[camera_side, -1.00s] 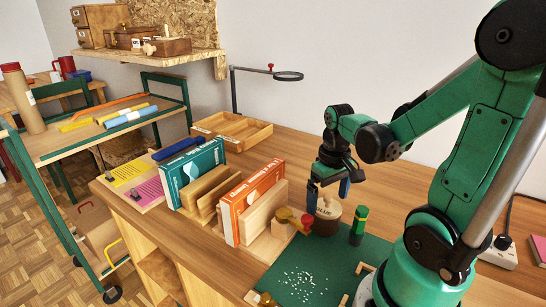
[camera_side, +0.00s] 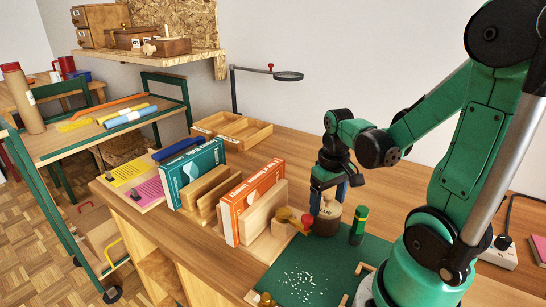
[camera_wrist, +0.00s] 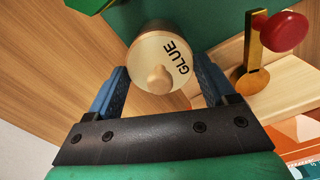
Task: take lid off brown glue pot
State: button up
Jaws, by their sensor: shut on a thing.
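The brown glue pot (camera_side: 326,222) stands upright at the back edge of the green mat. Its round pale wooden lid (camera_wrist: 150,48), marked GLUE and with a small knob, sits on top. My gripper (camera_side: 329,197) is over the pot, pointing down, with its blue fingers on either side of the lid. In the wrist view my gripper (camera_wrist: 161,66) is shut on the lid, one finger at each side of its rim. The lid is mostly hidden by the fingers in the side view, and the pot's body is mostly hidden below the lid in the wrist view.
A green bottle (camera_side: 358,226) stands close right of the pot. A red-knobbed brass tool (camera_wrist: 262,45) and a wooden rack with an orange book (camera_side: 240,210) are close left. White pellets (camera_side: 298,285) lie on the mat (camera_side: 335,262).

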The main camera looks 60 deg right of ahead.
jog(key=shift+r, duration=0.1)
notch_tip(320, 180, up, 19)
jog(key=w+a+f+n, duration=0.2)
jog(key=w+a+f, duration=0.1)
jog(key=w+a, duration=0.35)
jog(key=w+a+f+n, duration=0.3)
jog(key=w+a, duration=0.3)
jog(key=w, duration=0.2)
notch_tip(320, 180, up, 7)
jog(key=m, duration=0.5)
send_over(329, 196)
jog(key=shift+f, duration=0.15)
notch_tip(329, 196, down, 20)
jog(key=shift+r, duration=0.2)
